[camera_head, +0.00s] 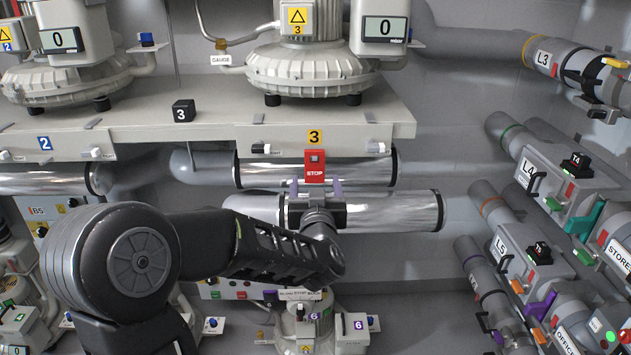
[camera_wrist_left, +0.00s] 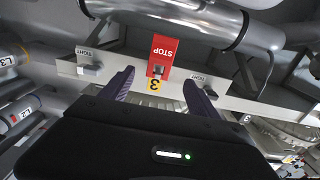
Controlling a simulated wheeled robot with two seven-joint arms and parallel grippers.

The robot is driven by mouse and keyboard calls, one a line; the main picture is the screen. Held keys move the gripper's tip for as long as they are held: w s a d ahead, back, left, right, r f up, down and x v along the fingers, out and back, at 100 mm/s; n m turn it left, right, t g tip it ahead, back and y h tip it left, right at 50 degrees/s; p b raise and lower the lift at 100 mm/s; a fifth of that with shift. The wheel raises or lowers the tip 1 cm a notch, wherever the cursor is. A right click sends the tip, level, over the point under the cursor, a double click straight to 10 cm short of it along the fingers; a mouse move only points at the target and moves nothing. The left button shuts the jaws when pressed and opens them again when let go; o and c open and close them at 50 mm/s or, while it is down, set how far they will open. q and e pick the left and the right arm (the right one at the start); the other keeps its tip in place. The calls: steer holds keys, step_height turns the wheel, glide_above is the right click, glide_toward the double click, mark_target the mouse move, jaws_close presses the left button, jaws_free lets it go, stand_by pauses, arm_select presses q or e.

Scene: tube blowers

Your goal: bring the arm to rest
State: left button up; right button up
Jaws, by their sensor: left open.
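My left arm (camera_head: 255,250) reaches in from the lower left. Its gripper (camera_head: 314,186) is open, with purple fingers pointing at the panel below blower 3. In the left wrist view the two fingers (camera_wrist_left: 158,78) are spread apart with nothing between them. A red STOP plate (camera_head: 315,172) with a small grey switch is just beyond the fingertips. In the wrist view the STOP plate (camera_wrist_left: 162,46) appears upside down, beyond the gap between the fingers. I cannot tell whether a finger touches it. My right gripper is not in view.
Blower 3 (camera_head: 312,68) stands on a pale shelf (camera_head: 215,120) above the gripper. Shiny pipes (camera_head: 390,211) run behind and beside the gripper. A lower unit 6 (camera_head: 318,333) stands below the forearm. Labelled valve pipes (camera_head: 548,185) line the right. Open grey wall lies right of centre.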

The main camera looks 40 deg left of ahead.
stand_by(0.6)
arm_select(q)
steer(key=s+d+f+m+g+h, duration=0.15)
steer(key=d+f+h, duration=0.25)
steer(key=d+f, duration=0.45)
steer(key=d+f+g+h, duration=0.25)
steer(key=d+f, duration=0.25)
steer(key=f, duration=0.6)
steer(key=s+d+f+m+g+h, duration=0.1)
steer(key=d+f+h, duration=0.4)
steer(key=d+f, duration=0.3)
steer(key=s+d+f+m+g+h, duration=0.1)
steer(key=s+d+f+g, duration=0.3)
steer(key=s+d+f, duration=0.3)
steer(key=s+d+f+m+g+h, duration=0.2)
steer(key=s+d+f+g, duration=0.2)
steer(key=s+f, duration=1)
steer(key=s+d, duration=0.3)
steer(key=s, duration=0.2)
steer(key=shift+s+d+g, duration=0.15)
steer(key=shift+s+g, duration=0.05)
steer(key=shift+g, duration=0.2)
steer(key=shift+h, duration=0.25)
